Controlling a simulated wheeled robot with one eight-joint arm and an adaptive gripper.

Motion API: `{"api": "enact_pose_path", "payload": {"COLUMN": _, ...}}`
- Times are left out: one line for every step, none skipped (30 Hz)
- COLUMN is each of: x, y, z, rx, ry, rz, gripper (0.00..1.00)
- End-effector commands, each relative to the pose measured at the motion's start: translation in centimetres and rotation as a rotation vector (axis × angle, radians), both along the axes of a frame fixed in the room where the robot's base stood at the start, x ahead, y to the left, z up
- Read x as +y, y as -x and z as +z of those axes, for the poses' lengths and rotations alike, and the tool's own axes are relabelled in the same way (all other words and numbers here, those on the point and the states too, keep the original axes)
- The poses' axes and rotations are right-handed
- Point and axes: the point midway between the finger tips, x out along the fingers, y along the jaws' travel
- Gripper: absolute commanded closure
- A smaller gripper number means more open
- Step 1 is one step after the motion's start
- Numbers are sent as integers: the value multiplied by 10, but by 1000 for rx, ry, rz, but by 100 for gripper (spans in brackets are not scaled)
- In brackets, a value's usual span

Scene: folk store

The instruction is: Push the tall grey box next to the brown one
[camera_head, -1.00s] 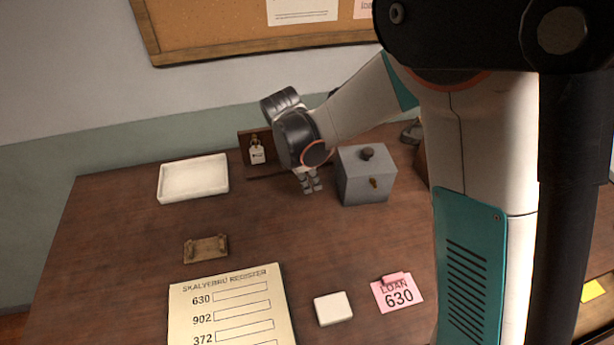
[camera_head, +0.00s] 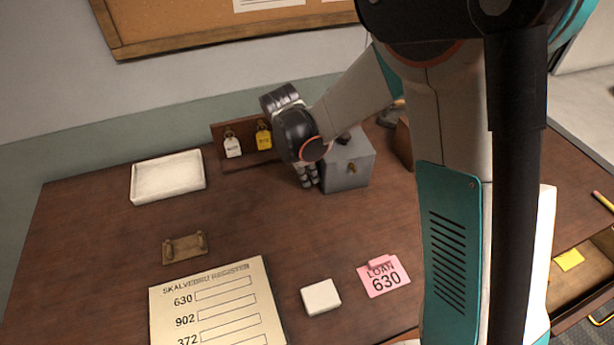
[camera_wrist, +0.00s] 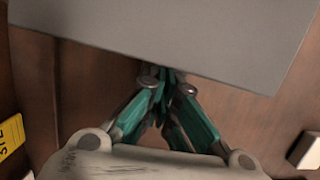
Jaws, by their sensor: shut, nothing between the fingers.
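The tall grey box (camera_head: 346,176), with a dark knob on top and a brass keyhole on its front, stands upright toward the back of the desk. In the wrist view its grey face (camera_wrist: 165,35) fills the top. The brown box (camera_head: 403,145) is to its right, mostly hidden behind my arm; a narrow gap shows between them. My gripper (camera_head: 308,182) is shut and empty, low at the grey box's left side. In the wrist view its closed fingertips (camera_wrist: 165,78) meet the grey face's edge; I cannot tell whether they touch it.
A key rack (camera_head: 240,160) with a white and a yellow tag stands behind my gripper. A white tray (camera_head: 168,178), a small wooden holder (camera_head: 185,248), a register sheet (camera_head: 217,305), a white block (camera_head: 321,297) and a pink loan note (camera_head: 384,276) lie around clear desk space.

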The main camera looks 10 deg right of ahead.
Motion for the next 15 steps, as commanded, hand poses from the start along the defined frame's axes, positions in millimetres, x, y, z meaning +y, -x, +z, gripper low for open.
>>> {"api": "enact_pose_path", "payload": {"x": -7, "y": -1, "z": 0, "rx": 0, "ry": 0, "rz": -4, "gripper": 100}}
{"api": "enact_pose_path", "payload": {"x": -12, "y": -2, "z": 0, "rx": 0, "ry": 0, "rz": -4, "gripper": 100}}
{"api": "enact_pose_path", "payload": {"x": -21, "y": -4, "z": 0, "rx": 0, "ry": 0, "rz": -6, "gripper": 100}}
{"api": "enact_pose_path", "payload": {"x": -29, "y": -5, "z": 0, "rx": -1, "ry": 0, "rz": -7, "gripper": 100}}
{"api": "enact_pose_path", "payload": {"x": -37, "y": -6, "z": 0, "rx": -1, "ry": 1, "rz": -6, "gripper": 100}}
{"api": "enact_pose_path", "payload": {"x": -48, "y": -8, "z": 0, "rx": 0, "ry": 1, "rz": -8, "gripper": 100}}
{"api": "enact_pose_path", "payload": {"x": -57, "y": -9, "z": 0, "rx": 0, "ry": 1, "rz": -7, "gripper": 100}}
{"api": "enact_pose_path", "payload": {"x": -65, "y": -10, "z": 0, "rx": 0, "ry": 1, "rz": -8, "gripper": 100}}
{"api": "enact_pose_path", "payload": {"x": -76, "y": -12, "z": 0, "rx": 0, "ry": 1, "rz": -7, "gripper": 100}}
{"api": "enact_pose_path", "payload": {"x": -83, "y": -14, "z": 0, "rx": -1, "ry": 1, "rz": -7, "gripper": 100}}
{"api": "enact_pose_path", "payload": {"x": -90, "y": -15, "z": 0, "rx": -1, "ry": 1, "rz": -6, "gripper": 100}}
{"api": "enact_pose_path", "payload": {"x": -98, "y": -16, "z": 0, "rx": 0, "ry": 0, "rz": -6, "gripper": 100}}
{"api": "enact_pose_path", "payload": {"x": -104, "y": -17, "z": 0, "rx": 0, "ry": 0, "rz": -5, "gripper": 100}}
{"api": "enact_pose_path", "payload": {"x": -109, "y": -18, "z": 0, "rx": 0, "ry": 0, "rz": -5, "gripper": 100}}
{"api": "enact_pose_path", "payload": {"x": -114, "y": -19, "z": 0, "rx": 0, "ry": 0, "rz": -4, "gripper": 100}}
